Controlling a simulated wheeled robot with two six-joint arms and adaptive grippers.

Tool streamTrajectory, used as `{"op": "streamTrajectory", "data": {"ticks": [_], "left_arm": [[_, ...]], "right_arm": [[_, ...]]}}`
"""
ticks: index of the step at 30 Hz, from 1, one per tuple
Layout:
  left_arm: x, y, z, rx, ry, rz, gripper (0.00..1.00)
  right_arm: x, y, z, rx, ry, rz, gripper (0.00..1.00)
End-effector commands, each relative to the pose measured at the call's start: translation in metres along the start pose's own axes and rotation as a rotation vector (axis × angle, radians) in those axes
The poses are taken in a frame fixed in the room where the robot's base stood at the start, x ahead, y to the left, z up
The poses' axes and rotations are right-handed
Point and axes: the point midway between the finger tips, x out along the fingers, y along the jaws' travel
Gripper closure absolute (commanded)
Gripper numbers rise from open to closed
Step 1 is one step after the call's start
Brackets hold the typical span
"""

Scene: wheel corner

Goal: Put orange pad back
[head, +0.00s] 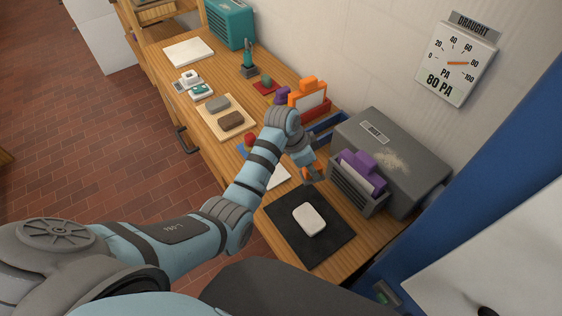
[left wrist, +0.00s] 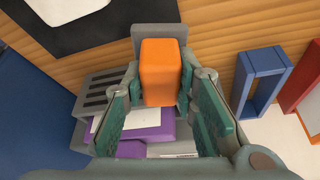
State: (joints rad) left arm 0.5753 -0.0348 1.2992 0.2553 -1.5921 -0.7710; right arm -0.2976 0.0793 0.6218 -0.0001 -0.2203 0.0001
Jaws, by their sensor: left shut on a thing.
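The orange pad, a small blocky piece, shows between my fingers in the left wrist view (left wrist: 160,68). A small bit of orange shows at the gripper in the head view (head: 305,174). My left gripper (head: 312,176) is shut on it, just left of the grey slotted holder (head: 352,192). Another orange, handled piece (head: 308,86) stands with a white sheet in the red holder (head: 318,110) farther back. My right gripper is not in view.
A purple piece (head: 362,168) with a white sheet sits in the grey holder, by a large grey box (head: 400,150). An empty-looking blue holder (left wrist: 262,75) stands nearby. A white block (head: 309,219) lies on a black mat (head: 290,236). A tan board (head: 208,122) holds two blocks.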

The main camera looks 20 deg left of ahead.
Motion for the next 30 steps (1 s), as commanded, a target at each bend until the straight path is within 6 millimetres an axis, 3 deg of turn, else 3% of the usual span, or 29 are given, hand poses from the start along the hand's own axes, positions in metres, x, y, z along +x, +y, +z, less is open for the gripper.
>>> {"op": "streamTrajectory", "data": {"ticks": [6, 9, 13, 20, 23, 26, 30], "left_arm": [[-0.088, -0.068, 0.01, -0.168, 0.002, -0.074, 1.0], [-0.128, -0.086, 0.017, -0.235, -0.001, -0.099, 1.0], [-0.151, -0.093, 0.022, -0.273, -0.006, -0.113, 1.0], [-0.152, -0.093, 0.022, -0.275, -0.006, -0.112, 1.0], [-0.143, -0.092, 0.026, -0.275, -0.007, -0.111, 1.0], [-0.117, -0.091, 0.037, -0.277, -0.011, -0.109, 1.0], [-0.065, -0.091, 0.059, -0.276, -0.01, -0.108, 1.0]], "right_arm": [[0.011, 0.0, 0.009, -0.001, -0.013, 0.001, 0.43], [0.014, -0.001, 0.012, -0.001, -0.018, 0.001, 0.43], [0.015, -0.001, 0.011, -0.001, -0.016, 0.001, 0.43], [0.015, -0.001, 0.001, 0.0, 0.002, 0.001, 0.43], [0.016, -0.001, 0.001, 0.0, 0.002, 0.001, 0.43], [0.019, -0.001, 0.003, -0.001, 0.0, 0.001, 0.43], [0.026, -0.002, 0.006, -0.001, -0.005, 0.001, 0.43]]}}
